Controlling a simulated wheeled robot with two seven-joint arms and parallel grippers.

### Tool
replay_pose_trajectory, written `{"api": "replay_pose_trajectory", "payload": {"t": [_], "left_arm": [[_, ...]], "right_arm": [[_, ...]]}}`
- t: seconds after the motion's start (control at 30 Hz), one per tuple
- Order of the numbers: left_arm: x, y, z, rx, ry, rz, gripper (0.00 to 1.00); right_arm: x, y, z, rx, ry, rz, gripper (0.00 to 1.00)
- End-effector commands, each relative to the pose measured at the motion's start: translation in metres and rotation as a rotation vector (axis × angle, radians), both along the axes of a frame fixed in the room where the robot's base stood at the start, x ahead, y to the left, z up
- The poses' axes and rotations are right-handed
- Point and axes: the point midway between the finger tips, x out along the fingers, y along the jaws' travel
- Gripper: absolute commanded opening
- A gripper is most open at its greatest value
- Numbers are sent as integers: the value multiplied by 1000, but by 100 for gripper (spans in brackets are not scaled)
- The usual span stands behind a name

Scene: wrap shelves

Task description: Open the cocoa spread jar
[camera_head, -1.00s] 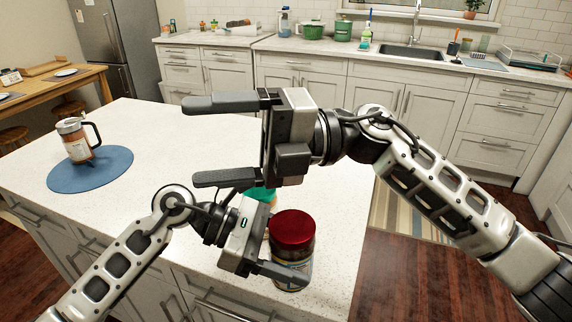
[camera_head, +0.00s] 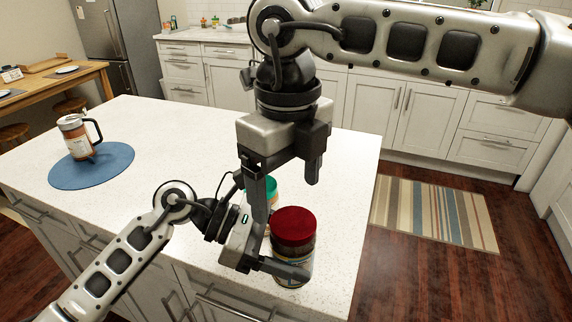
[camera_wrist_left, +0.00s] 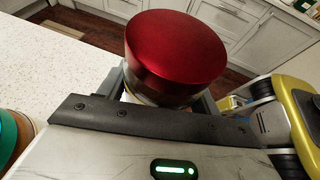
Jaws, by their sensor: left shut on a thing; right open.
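A jar with a dark red lid (camera_head: 293,224) stands upright near the front edge of the white island. Its label cannot be read. My left gripper (camera_head: 290,262) is shut on the jar's body below the lid. In the left wrist view, the red lid (camera_wrist_left: 176,48) is on the jar, between the fingers. My right gripper (camera_head: 286,205) points down, open and empty. Its fingers are above and around the lid's far and left side in the picture; I cannot tell whether they touch it.
A teal-lidded jar (camera_head: 271,188) stands just behind, partly hidden by my right gripper; it shows at the left wrist view's edge (camera_wrist_left: 8,135). A mug-like jar with a black handle (camera_head: 76,137) stands on a blue round mat (camera_head: 112,170).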

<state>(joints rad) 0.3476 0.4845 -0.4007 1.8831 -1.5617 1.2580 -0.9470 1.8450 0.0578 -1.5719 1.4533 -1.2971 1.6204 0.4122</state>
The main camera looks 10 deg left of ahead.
Motion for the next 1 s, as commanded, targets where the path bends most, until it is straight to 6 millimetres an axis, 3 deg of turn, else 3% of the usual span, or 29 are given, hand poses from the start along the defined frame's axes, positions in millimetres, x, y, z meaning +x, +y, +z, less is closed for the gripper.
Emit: {"api": "replay_pose_trajectory", "payload": {"t": [0.3, 0.67, 0.7, 0.87, 1.0], "left_arm": [[0, 0, 2, -4, -3, 0, 0], [0, 0, 2, -4, -3, 0, 0], [0, 0, 2, -4, -3, 0, 0], [1, 0, 2, -4, -3, 1, 0], [1, 0, 2, -5, -3, 3, 0]], "right_arm": [[-1, 0, -43, 2, 3, 2, 81], [-1, 0, -50, 4, 2, 2, 81], [-1, 0, -50, 4, 2, 2, 79], [-2, 1, -50, 5, 4, 3, 36], [-3, 2, -50, 8, 6, 15, 36]]}}
